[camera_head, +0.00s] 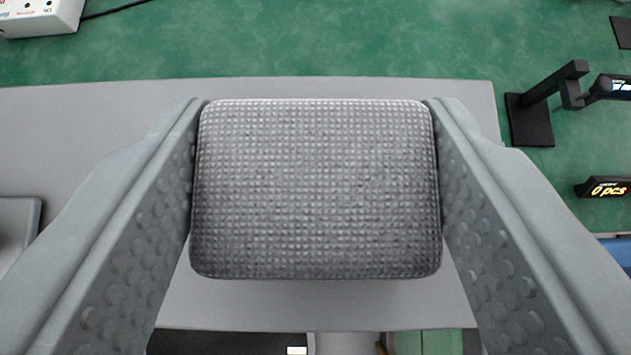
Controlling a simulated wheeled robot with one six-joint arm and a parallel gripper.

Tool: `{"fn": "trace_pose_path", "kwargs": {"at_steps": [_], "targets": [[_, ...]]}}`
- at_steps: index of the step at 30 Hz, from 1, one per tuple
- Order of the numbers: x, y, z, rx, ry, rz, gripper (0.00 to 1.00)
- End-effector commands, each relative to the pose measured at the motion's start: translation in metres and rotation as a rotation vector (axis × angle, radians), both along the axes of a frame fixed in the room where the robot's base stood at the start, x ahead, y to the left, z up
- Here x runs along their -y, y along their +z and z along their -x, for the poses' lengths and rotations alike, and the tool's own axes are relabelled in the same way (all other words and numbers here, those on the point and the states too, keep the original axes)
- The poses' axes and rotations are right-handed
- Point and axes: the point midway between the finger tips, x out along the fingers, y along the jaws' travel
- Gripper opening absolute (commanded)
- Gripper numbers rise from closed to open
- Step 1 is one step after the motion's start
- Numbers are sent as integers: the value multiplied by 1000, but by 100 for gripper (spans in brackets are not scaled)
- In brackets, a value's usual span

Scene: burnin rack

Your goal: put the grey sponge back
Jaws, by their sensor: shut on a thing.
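The grey sponge (316,190) is a rounded block with a fine waffle texture, in the middle of the view. My gripper (317,185) is shut on it, with one finger against its left side and the other against its right side. A plain grey surface (330,303) lies behind and below the sponge. I cannot tell how far the sponge is from that surface. The part of the surface straight behind the sponge is hidden.
A green mat (300,40) lies beyond the grey surface. A white box (40,17) with a black cable is at the top left. A black stand (532,120) and a small display reading "0 pcs" (605,188) are at the right. A grey tray-like edge (18,215) shows at left.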

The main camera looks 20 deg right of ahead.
Motion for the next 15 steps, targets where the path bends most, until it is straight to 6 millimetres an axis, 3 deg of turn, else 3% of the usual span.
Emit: {"fn": "trace_pose_path", "kwargs": {"at_steps": [4, 15], "targets": [[0, -19, 0, -1, 0, 0, 29], [0, -22, 0, 0, 0, 0, 29]]}}
